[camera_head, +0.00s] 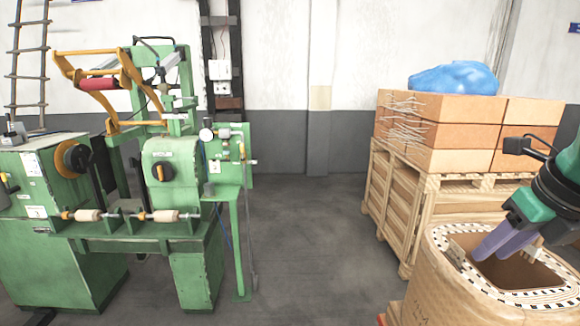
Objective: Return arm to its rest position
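My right gripper (493,254) comes in from the right edge, with a dark and green wrist and two purple fingers pointing down to the left. The fingers lie close side by side over the opening of a large brown transformer coil (452,298) at the lower right. The coil has a rim with black and white marks around a hollow centre. I cannot tell whether the fingertips touch the coil or whether there is a gap between them. I see nothing held. My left gripper is not in view.
A wooden crate (389,205) bearing orange-brown boxes (445,131) and a blue bag (455,77) stands behind the coil. A green winding machine (94,265) fills the left. The grey floor (305,240) between is clear.

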